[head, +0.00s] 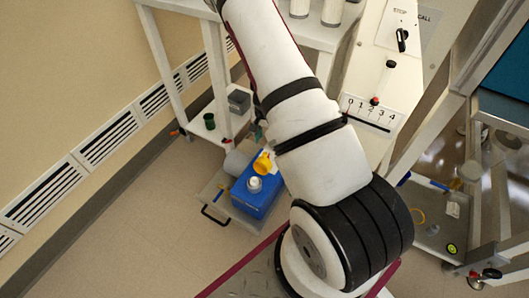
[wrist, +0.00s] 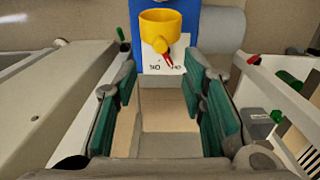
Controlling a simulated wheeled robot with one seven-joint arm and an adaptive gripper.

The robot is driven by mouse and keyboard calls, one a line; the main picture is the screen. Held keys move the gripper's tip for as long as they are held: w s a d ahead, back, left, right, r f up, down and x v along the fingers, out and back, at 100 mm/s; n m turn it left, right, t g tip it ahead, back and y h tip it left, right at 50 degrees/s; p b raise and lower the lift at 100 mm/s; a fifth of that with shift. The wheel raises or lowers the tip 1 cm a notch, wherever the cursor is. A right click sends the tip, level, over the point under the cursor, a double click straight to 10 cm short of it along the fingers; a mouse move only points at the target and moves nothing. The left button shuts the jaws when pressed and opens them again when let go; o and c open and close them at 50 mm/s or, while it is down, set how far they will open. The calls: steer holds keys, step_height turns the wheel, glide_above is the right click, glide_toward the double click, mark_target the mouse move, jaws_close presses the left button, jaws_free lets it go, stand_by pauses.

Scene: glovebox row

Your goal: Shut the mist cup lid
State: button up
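A blue box (head: 258,197) stands on a low shelf in the head view, left of my arm. A white cup (head: 255,184) sits on its top, with a yellow part (head: 263,162), probably the mist cup lid, just behind the cup and apparently raised. In the wrist view the blue box (wrist: 188,17) is at the top, with a yellow round part (wrist: 160,28) in front of a white label with a red pointer. I cannot tell whether this is the lid. My gripper (wrist: 163,108) is open and empty, its green pads apart, short of the yellow part. The arm hides it in the head view.
A grey cylinder (head: 238,163) lies beside the blue box. A dark green cup (head: 209,121) and a grey box (head: 239,101) stand on a white frame's shelf behind. A numbered panel (head: 371,113) is right of my arm. The floor at left is clear.

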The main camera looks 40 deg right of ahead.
mark_target(265, 153)
step_height(265, 153, down, 8)
steer(key=shift+f+b, duration=0.1)
steer(key=shift+b, duration=0.7)
jaws_close()
